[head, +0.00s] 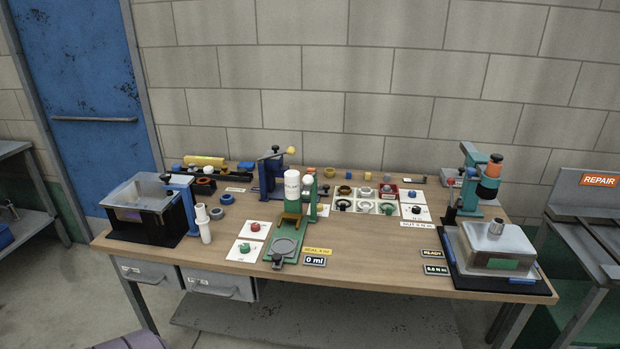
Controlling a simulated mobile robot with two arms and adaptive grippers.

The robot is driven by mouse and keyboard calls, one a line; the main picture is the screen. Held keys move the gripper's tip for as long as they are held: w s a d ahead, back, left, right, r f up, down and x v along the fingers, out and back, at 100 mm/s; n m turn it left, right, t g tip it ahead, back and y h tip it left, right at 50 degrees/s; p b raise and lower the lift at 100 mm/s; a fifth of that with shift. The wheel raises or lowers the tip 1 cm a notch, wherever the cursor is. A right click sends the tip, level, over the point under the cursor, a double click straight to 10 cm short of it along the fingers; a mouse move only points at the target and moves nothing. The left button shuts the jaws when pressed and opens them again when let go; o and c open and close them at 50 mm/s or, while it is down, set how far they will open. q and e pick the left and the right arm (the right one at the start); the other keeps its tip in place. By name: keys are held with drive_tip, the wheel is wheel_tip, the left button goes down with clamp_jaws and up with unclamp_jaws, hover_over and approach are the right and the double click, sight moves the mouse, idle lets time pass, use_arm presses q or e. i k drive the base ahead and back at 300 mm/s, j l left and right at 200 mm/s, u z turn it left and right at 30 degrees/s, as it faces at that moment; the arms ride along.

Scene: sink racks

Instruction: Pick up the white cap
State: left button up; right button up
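I cannot tell with certainty which small part is the white cap. A pale, whitish ring-shaped piece (388,208) lies in the divided tray (376,206) at the middle right of the bench. A white bottle (292,184) stands upright on the green fixture (288,226); its top is white, but I cannot tell whether that is a separate cap. A red cap-like piece (255,226) and a green one (245,247) sit on white cards left of the fixture. Neither of my grippers is in view.
A clear-lidded box (142,194) and white cylinders (203,222) stand on the left of the wooden bench (345,265). A teal press (470,185) and a box on a black base (495,247) stand on the right. The front middle of the bench is mostly clear.

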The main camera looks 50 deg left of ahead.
sight(208, 169)
drive_tip(key=u, duration=2.1)
